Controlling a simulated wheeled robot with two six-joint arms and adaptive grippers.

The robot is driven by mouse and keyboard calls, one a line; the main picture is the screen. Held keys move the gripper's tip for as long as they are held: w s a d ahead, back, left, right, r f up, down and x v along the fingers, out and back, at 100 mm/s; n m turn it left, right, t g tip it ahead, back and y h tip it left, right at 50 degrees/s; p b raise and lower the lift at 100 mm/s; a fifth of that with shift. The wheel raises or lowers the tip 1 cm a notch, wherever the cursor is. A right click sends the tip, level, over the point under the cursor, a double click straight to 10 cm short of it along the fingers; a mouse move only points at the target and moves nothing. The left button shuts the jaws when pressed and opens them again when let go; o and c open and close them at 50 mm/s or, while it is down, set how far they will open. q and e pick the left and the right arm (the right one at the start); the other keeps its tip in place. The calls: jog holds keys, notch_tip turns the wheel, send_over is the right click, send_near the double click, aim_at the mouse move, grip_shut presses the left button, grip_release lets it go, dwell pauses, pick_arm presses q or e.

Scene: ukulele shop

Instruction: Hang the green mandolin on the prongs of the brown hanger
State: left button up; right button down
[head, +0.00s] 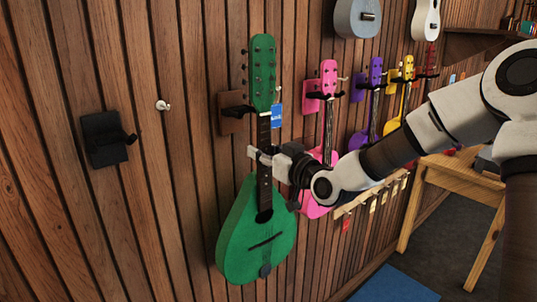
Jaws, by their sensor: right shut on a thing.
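The green mandolin (257,232) hangs upright in front of the wood wall, its headstock up and its round body down. My right gripper (264,157) reaches in from the right and is shut on its neck, below the headstock. The brown hanger (232,121) is on the wall directly behind the top of the neck. A dark prong shows left of the neck at the base of the headstock. The neck hides part of the hanger, and I cannot tell whether the headstock rests on the prongs. My left gripper is not in view.
A black hanger (104,139) and a white knob (163,105) are on the wall at left. A pink ukulele (318,196) hangs close on the right, partly behind my right arm. Purple (358,141) and yellow (392,125) ukuleles hang beyond. A wooden table (462,178) stands at right.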

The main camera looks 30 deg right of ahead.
jog(key=shift+r, duration=0.15)
jog(key=shift+w+a, duration=0.1)
jog(key=shift+w, duration=0.5)
dwell(0.5)
jog(key=shift+w+r, duration=0.1)
jog(key=shift+w, duration=0.25)
jog(key=w, duration=0.2)
jog(key=w+a, duration=0.1)
jog(key=w, duration=0.1)
jog(key=shift+w, duration=0.4)
jog(key=shift+d, duration=0.1)
dwell(0.3)
